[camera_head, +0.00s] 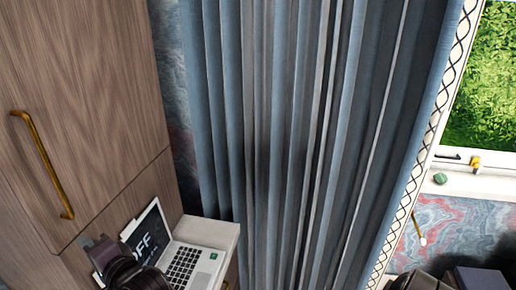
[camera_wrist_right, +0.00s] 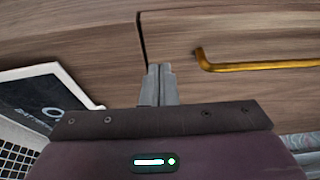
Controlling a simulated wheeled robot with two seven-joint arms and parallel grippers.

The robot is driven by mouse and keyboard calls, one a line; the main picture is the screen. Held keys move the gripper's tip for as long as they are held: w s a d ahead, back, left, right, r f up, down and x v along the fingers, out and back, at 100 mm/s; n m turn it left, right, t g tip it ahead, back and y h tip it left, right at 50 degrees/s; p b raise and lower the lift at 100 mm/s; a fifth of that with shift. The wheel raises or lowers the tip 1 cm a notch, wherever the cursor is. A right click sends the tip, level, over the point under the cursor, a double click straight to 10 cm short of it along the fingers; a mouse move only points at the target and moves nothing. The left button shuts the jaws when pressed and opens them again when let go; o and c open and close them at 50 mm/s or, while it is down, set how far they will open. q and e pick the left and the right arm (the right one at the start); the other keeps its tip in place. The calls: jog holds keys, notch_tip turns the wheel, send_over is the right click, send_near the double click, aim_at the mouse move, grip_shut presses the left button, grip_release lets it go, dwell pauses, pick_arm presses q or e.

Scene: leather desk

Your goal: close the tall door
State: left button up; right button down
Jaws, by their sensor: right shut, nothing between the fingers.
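The tall door (camera_head: 90,90) is a wood-grain cabinet panel filling the left of the head view. Its brass bar handle (camera_head: 42,165) is upright there; the handle also shows in the right wrist view (camera_wrist_right: 260,66). The door looks nearly flush with the panel below it (camera_wrist_right: 80,70), with a narrow dark seam between; I cannot tell if it is fully shut. My right gripper (camera_head: 90,241) is low in the head view, below the handle. In the right wrist view its fingers (camera_wrist_right: 160,70) are together and empty, at the seam. Contact with the door is unclear. My left gripper is not in view.
An open laptop (camera_head: 185,268) on a pale-topped cabinet (camera_head: 212,232) sits just right of my right gripper. Long blue-grey curtains (camera_head: 300,130) hang right of the tall cabinet. A window (camera_head: 490,90) with a white sill is at the far right.

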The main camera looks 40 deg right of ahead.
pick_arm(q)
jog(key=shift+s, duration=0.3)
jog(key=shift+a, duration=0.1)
